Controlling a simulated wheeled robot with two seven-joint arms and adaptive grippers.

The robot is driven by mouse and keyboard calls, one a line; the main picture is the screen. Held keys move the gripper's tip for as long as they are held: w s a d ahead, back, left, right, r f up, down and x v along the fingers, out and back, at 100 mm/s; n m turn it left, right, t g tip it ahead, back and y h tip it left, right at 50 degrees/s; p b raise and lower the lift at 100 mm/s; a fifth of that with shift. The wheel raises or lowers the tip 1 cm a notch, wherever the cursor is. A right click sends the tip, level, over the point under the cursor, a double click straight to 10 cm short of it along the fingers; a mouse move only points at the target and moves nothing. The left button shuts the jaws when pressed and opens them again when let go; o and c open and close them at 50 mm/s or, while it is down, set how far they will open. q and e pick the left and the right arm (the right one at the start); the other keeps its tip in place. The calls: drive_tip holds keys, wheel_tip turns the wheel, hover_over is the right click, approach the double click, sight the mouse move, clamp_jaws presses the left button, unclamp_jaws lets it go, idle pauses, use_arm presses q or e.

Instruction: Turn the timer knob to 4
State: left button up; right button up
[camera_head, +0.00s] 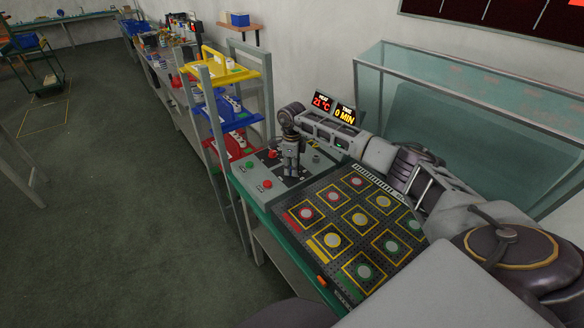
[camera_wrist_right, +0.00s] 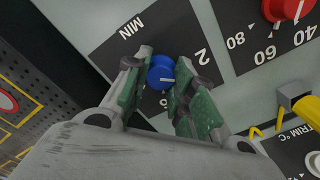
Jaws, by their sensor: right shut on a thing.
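The timer knob (camera_wrist_right: 161,73) is a small blue dial on a dark panel marked MIN, with a 2 visible beside it in the right wrist view. A pale pointer line shows on its face. My right gripper (camera_wrist_right: 163,66) has its green-padded fingers closed on the knob's two sides. In the head view this gripper (camera_head: 291,172) points down at the control panel (camera_head: 252,178) and hides the knob. The time display (camera_head: 345,115) reads 0 MIN. My left gripper is not in view.
The heat display (camera_head: 321,102) reads 21 °C. A dark perforated board (camera_head: 317,240) lies in front. A coloured shelf rack (camera_head: 228,75) stands left.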

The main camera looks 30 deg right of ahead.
drive_tip(key=shift+m+p, duration=0.4)
drive_tip(key=shift+m, duration=2.3)
drive_tip(key=o, duration=1.1)
drive_tip(key=shift+c, duration=0.2)
wheel_tip(320, 180, up, 12)
